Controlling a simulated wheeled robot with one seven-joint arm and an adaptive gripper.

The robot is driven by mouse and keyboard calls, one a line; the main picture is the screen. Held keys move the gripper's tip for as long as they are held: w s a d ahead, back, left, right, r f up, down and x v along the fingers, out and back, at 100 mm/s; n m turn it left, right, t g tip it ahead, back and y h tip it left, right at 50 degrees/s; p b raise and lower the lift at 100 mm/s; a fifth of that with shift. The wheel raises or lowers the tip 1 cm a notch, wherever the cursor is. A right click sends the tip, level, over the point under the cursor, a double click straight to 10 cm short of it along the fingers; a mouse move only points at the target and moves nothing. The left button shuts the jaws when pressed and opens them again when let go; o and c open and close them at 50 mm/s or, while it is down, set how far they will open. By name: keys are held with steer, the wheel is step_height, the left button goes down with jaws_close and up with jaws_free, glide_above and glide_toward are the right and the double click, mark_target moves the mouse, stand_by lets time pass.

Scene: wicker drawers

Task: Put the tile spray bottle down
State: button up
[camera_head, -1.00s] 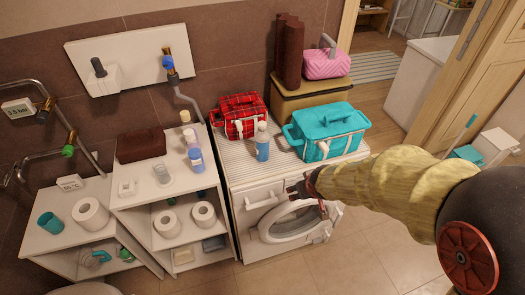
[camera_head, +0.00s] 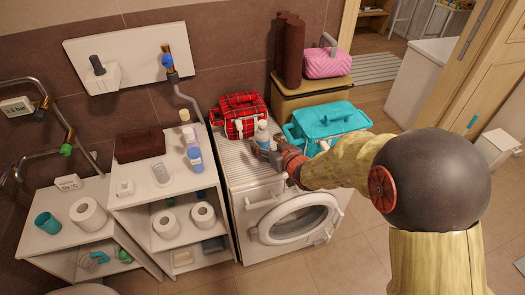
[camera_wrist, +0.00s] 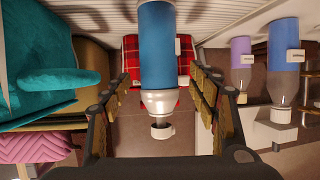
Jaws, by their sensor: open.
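In the wrist view, which is upside down, the bottle (camera_wrist: 156,45) is between the two spread fingers of my gripper (camera_wrist: 163,88). A gap shows on each side of the bottle, so the gripper is open around it.
A red plaid bag (camera_head: 229,113) stands just behind the bottle, and a teal bag (camera_head: 330,120) is to its right. Several bottles, including a blue-labelled one (camera_head: 195,160), stand on the white shelf (camera_head: 130,204) at left.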

mark_target(266, 143)
steer(key=b+x, duration=0.1)
steer(key=x, duration=0.2)
steer(key=shift+w+f, duration=0.2)
steer(key=shift+f, duration=0.05)
steer(key=shift+c, duration=1.2)
steer(key=c, duration=1.1)
steer(key=shift+r, duration=0.1)
jaws_close()
